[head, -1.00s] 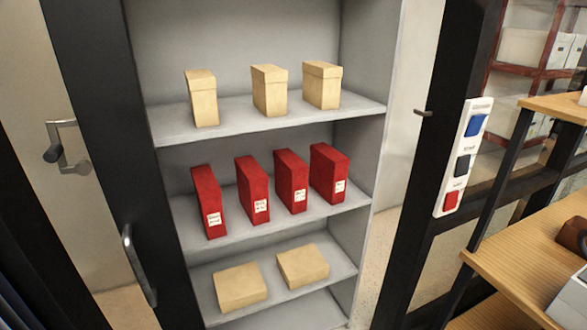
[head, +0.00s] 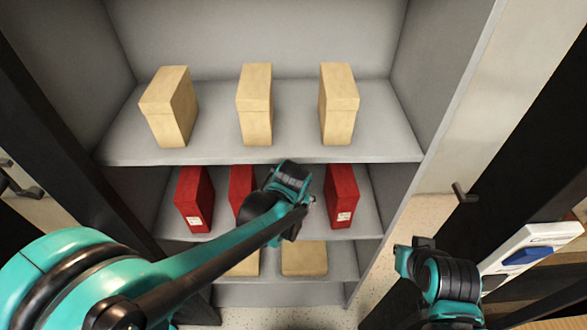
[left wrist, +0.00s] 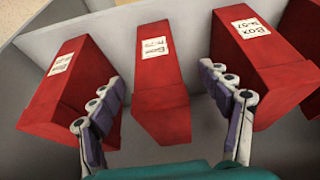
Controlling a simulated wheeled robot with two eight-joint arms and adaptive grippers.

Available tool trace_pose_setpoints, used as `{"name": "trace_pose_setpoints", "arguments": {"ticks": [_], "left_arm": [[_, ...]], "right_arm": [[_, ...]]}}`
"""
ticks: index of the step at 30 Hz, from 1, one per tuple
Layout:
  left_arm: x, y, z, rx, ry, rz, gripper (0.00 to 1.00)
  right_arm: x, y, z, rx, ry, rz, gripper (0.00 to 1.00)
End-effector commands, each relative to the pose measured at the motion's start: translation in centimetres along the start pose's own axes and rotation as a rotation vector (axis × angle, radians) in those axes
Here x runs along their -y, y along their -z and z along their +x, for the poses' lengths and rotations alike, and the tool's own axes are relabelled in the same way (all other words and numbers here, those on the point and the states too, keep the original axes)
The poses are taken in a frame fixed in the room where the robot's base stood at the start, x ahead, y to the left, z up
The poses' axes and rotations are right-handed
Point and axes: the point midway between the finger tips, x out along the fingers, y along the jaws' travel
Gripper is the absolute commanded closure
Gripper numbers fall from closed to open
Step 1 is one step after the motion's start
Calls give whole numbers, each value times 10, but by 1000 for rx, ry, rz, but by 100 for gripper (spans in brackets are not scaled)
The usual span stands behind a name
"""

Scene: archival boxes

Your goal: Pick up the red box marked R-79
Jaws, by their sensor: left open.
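The red box (left wrist: 162,100) between my left fingers in the left wrist view has a white label that seems to read R-79. My left gripper (left wrist: 162,78) is open, with one finger on each side of this box; I see no clear contact. In the head view my left gripper (head: 290,190) is in front of the middle shelf and hides the third red box from the left. Other red boxes, at the left (head: 193,198), second (head: 241,185) and right (head: 342,196), stand upright there.
Tan boxes (head: 255,105) stand on the shelf above (head: 210,120), and low tan boxes (head: 304,258) lie below. More red boxes flank the left fingers closely, one labelled Box R-57 (left wrist: 262,75). A dark door frame stands left of the cabinet.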

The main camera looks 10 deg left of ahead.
Motion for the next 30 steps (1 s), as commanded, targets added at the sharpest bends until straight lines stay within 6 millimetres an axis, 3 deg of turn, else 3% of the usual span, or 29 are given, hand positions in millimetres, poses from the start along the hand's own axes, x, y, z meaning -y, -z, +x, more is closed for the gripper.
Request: {"name": "trace_pose_setpoints", "arguments": {"ticks": [18, 27, 30], "left_arm": [[-5, 5, 74, 3, 4, -6, 22], [-5, 5, 79, 3, 4, -4, 22], [-5, 5, 79, 3, 4, -4, 46]], "right_arm": [[0, -9, 13, 0, 0, 0, 100], [0, -9, 13, 0, 0, 0, 100], [0, -9, 13, 0, 0, 0, 100]]}}
